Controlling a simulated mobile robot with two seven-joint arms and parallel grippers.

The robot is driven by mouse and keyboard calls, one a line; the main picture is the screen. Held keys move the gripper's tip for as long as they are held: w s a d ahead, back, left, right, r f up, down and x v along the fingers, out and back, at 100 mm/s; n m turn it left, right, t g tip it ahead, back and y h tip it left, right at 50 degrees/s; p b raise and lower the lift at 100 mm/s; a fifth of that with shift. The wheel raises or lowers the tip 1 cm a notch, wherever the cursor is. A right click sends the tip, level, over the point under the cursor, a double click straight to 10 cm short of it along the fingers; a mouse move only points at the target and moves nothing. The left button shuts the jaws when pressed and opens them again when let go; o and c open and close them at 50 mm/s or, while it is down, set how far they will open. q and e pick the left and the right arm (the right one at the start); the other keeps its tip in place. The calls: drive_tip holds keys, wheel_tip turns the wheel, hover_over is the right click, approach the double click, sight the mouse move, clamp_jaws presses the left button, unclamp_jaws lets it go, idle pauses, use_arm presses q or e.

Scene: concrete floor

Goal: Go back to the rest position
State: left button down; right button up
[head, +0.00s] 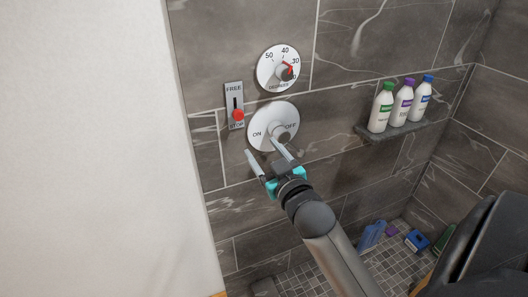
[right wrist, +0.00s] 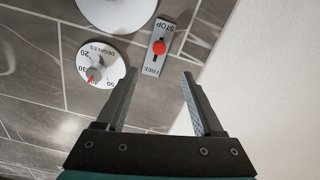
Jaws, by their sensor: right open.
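My right gripper (head: 270,158) is open and empty, in front of the tiled wall just below the round white ON/OFF dial (head: 259,115). One finger overlaps the dial's lower edge in the head view; I cannot tell whether it touches. In the right wrist view the two fingers (right wrist: 158,92) stand wide apart with nothing between them. Above is the round temperature dial (head: 271,60), its red mark near 30; it also shows in the wrist view (right wrist: 108,62). The FREE/STOP slider plate (head: 234,93) has its red knob at the STOP end. My left gripper is not in view.
A wall shelf (head: 400,132) at the right holds a green-capped bottle (head: 382,108), a purple-capped bottle (head: 402,103) and a blue-capped bottle (head: 422,99). Several coloured items, including a blue one (head: 371,236), lie on the tiled floor (head: 330,272). A plain white wall (head: 90,150) fills the left.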

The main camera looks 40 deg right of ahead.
idle(0.4)
drive_tip(key=s+a+f+g+y+b, duration=0.1)
drive_tip(key=s+a+f+g+b, duration=0.15)
drive_tip(key=f, duration=1.15)
drive_tip(key=s+a+f+g+y+b, duration=0.1)
drive_tip(key=s+a+f+g+b, duration=0.15)
drive_tip(key=f, duration=1.15)
drive_tip(key=s+a+f+g+y+b, duration=0.1)
drive_tip(key=s+a+f+g+b, duration=0.15)
drive_tip(key=f, duration=1.15)
drive_tip(key=s+a+f+n+g+y+b, duration=0.1)
drive_tip(key=s+a+f+g+b, duration=0.15)
drive_tip(key=s+f, duration=0.7)
drive_tip(key=s+a+f+n+g+b, duration=0.1)
drive_tip(key=s+a+f+g+b, duration=0.15)
drive_tip(key=s+f, duration=0.65)
drive_tip(key=s+f+g+b, duration=0.1)
drive_tip(key=s+f+g, duration=0.1)
drive_tip(key=s+f, duration=0.2)
drive_tip(key=s+a+f+g+b, duration=0.1)
drive_tip(key=s+f, duration=0.3)
drive_tip(key=s, duration=0.6)
drive_tip(key=shift+s+a+f+n+g+b, duration=0.25)
drive_tip(key=shift+f+g+b, duration=0.2)
drive_tip(key=shift+b, duration=0.3)
